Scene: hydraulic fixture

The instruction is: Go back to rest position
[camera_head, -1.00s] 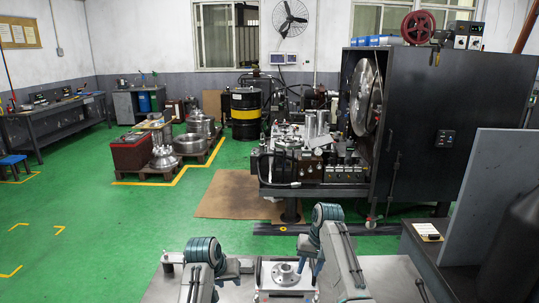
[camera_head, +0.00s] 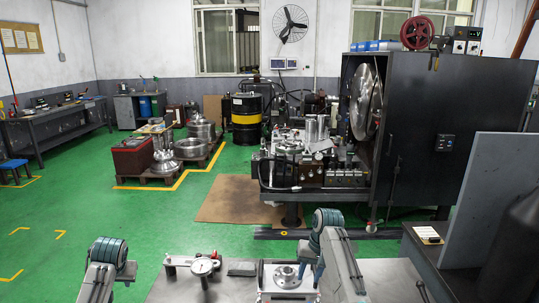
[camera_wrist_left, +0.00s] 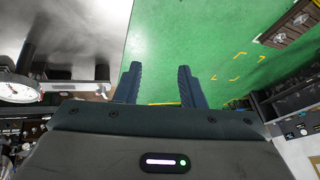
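My left gripper (camera_head: 127,272) is off the left edge of the metal worktable (camera_head: 160,290), beside a dial gauge (camera_head: 204,267) on that table. In the left wrist view, its two dark fingers (camera_wrist_left: 159,67) are apart with nothing between them, with green floor beyond. My right gripper (camera_head: 319,272) points down just right of a round metal flange part (camera_head: 287,275) in a white fixture. Its fingertips are too small and partly hidden to tell open or shut. The dial gauge also shows at the left edge of the left wrist view (camera_wrist_left: 18,88).
A grey block (camera_head: 241,268) lies between the gauge and the flange. A large machine (camera_head: 330,175) with a dark cabinet (camera_head: 460,140) stands behind. A dark bench with an upright grey panel (camera_head: 490,190) is at right.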

